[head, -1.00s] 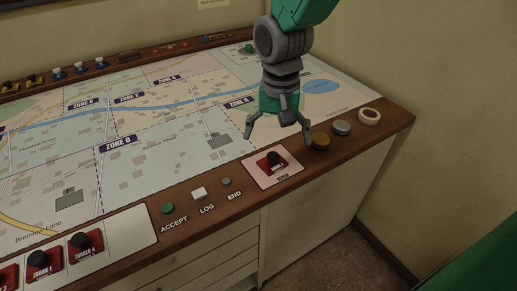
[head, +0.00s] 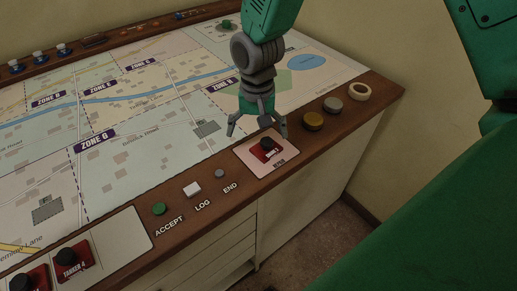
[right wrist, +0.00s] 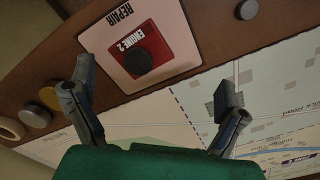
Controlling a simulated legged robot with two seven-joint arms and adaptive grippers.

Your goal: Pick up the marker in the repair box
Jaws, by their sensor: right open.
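The marker (head: 266,149) is a red block with a black round knob. It sits in the pale pink repair box (head: 247,163) on the console's wooden front rim. In the right wrist view the marker (right wrist: 167,47) reads "ENGINE 2" and lies inside the repair box (right wrist: 101,42). My right gripper (head: 257,131) is open and empty, just behind and above the marker in the head view. In the right wrist view its two fingers (right wrist: 157,105) are spread wide, with the marker beyond the gap between them. My left gripper is not in view.
Brass (head: 313,121) and grey (head: 333,104) knobs and a tape roll (head: 359,92) stand right of the box. ACCEPT (head: 158,208), LOG (head: 192,189) and END (head: 219,173) buttons line the rim to its left. A TANKER 4 marker (head: 72,262) sits further left. The map (head: 150,140) lies flat behind.

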